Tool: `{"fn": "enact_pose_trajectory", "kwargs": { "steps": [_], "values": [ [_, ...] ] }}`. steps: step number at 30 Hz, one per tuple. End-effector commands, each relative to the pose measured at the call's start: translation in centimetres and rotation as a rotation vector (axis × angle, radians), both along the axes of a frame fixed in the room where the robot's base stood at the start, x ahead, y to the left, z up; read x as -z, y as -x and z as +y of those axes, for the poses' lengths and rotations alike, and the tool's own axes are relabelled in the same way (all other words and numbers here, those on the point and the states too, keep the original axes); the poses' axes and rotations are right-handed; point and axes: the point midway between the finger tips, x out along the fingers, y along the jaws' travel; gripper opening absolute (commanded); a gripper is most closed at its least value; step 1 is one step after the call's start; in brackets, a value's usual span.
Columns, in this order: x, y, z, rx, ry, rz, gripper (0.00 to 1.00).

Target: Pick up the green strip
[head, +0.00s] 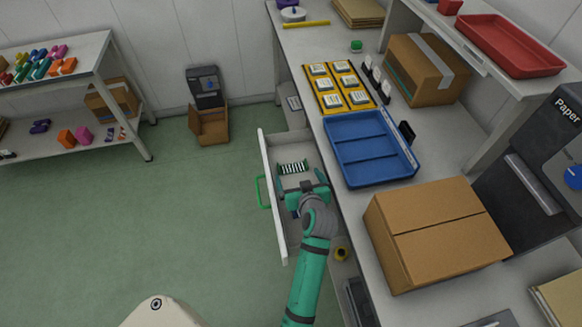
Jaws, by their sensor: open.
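My gripper (293,170) is open, low over the pulled-out white drawer (275,215) under the bench. Its teal fingers appear to lie on either side of a small black-and-white striped piece (292,168) with some green at its ends. I cannot tell whether that green belongs to the piece or to my fingers, or whether they touch it. This piece may be the green strip; no plainly green strip shows elsewhere. My wrist hides part of the drawer floor.
The drawer has a green handle (262,192) and raised walls around my gripper. On the bench beside it are a blue tray (343,152), yellow racks (325,94) and a closed cardboard box (430,235). The green floor (190,200) to the left is clear.

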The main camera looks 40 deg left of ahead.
Motion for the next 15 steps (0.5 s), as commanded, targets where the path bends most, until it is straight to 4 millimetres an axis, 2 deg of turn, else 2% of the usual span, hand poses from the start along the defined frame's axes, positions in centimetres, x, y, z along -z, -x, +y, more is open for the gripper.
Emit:
{"fn": "enact_pose_trajectory", "kwargs": {
  "steps": [3, 10, 15],
  "values": [
    [0.8, -1.0, 1.2, -0.001, 0.000, 0.000, 0.95],
    [1.5, -1.9, 2.2, 0.001, -0.002, 0.001, 0.95],
    [2.6, -3.1, 3.8, -0.001, -0.003, 0.001, 0.95]
  ]
}}
